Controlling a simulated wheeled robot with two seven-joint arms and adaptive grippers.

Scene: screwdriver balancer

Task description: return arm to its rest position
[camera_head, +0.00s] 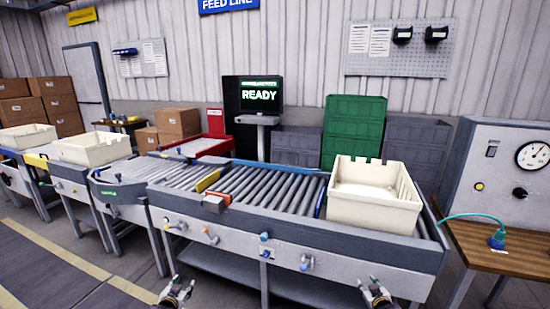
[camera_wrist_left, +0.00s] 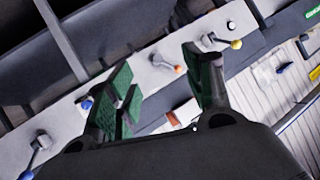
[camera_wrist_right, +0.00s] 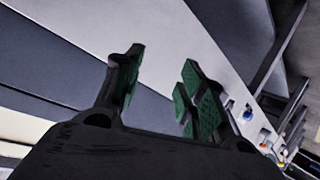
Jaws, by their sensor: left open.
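My left gripper (camera_head: 178,287) is low in the head view, in front of the conveyor's front panel. In the left wrist view its green-padded fingers (camera_wrist_left: 157,70) are apart with nothing between them. My right gripper (camera_head: 375,288) is at the lower right of the head view, in front of the conveyor. In the right wrist view its fingers (camera_wrist_right: 163,70) are also apart and empty. The roller conveyor (camera_head: 345,252) has a front panel with several coloured knobs and levers, among them an orange knob (camera_wrist_left: 178,70). Neither gripper appears to touch it.
A cream bin (camera_head: 375,208) sits on the conveyor's right end. A wooden table (camera_head: 500,255) with a blue-green plug (camera_head: 497,240) stands at right, below a grey gauge cabinet (camera_head: 500,165). A screen (camera_head: 258,97) reads READY. Floor (camera_head: 60,270) is clear at left.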

